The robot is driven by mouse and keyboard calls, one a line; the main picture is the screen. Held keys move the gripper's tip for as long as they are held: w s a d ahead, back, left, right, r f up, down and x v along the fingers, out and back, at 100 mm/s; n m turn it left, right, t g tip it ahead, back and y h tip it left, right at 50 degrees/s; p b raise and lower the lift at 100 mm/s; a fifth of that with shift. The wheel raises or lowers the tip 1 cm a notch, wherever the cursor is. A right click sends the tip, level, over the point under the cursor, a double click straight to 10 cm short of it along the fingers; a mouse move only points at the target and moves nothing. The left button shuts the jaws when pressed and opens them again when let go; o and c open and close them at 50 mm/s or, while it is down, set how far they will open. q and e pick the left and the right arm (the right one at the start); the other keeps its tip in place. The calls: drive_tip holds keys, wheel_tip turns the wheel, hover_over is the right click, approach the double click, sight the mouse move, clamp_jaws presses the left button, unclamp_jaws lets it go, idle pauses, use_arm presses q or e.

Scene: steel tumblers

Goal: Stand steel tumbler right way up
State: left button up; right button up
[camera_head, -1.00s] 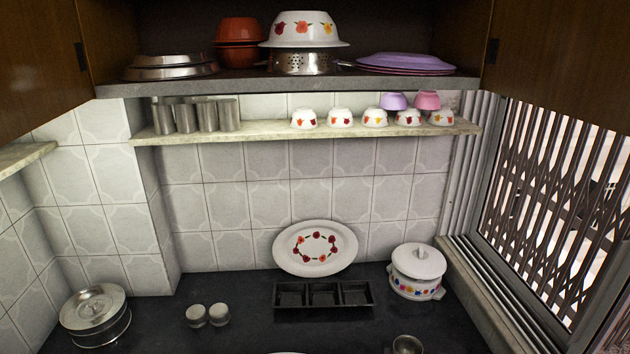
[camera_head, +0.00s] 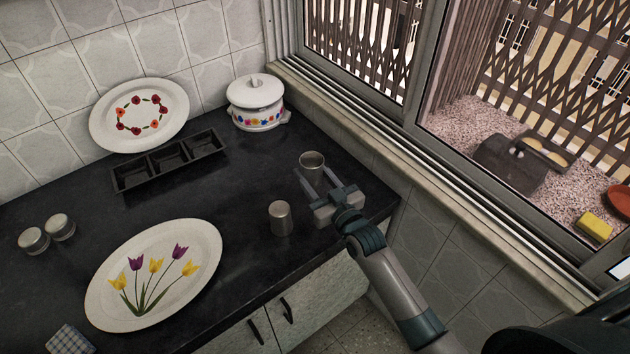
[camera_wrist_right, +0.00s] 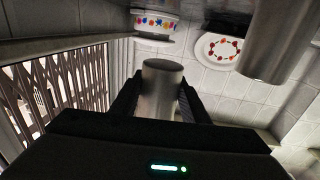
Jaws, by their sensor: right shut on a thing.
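One steel tumbler (camera_head: 312,161) is between the fingers of my right gripper (camera_head: 315,178), near the counter's right end. It looks upright, with a dark open mouth on top in the head view. In the right wrist view, this tumbler (camera_wrist_right: 160,88) sits between both dark fingers (camera_wrist_right: 158,104), which are shut on it. I cannot tell whether its base touches the counter. A second steel tumbler (camera_head: 280,220) stands on the counter, left of and nearer than the gripper. Its top looks closed, so it seems upside down. It looms large in the wrist view (camera_wrist_right: 275,40). My left gripper is not in view.
On the dark counter (camera_head: 235,180) are a tulip platter (camera_head: 120,262), a black three-part tray (camera_head: 170,160), a lidded casserole (camera_head: 257,105) and two small shakers (camera_head: 48,233). A rose platter (camera_head: 140,92) leans on the tiles. The window ledge (camera_head: 350,120) borders the right side.

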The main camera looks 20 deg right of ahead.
drive_tip(key=shift+w+d+f, duration=0.1)
drive_tip(key=shift+d+f, duration=0.15)
drive_tip(key=shift+d, duration=0.2)
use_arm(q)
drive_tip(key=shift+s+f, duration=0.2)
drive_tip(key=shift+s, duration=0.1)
use_arm(e)
drive_tip(key=shift+r, duration=0.1)
wheel_tip(320, 180, down, 7)
drive_tip(key=b, duration=0.4)
drive_tip(key=shift+r, duration=0.15)
drive_tip(key=shift+f+b, duration=0.5)
drive_tip(key=shift+f, duration=0.25)
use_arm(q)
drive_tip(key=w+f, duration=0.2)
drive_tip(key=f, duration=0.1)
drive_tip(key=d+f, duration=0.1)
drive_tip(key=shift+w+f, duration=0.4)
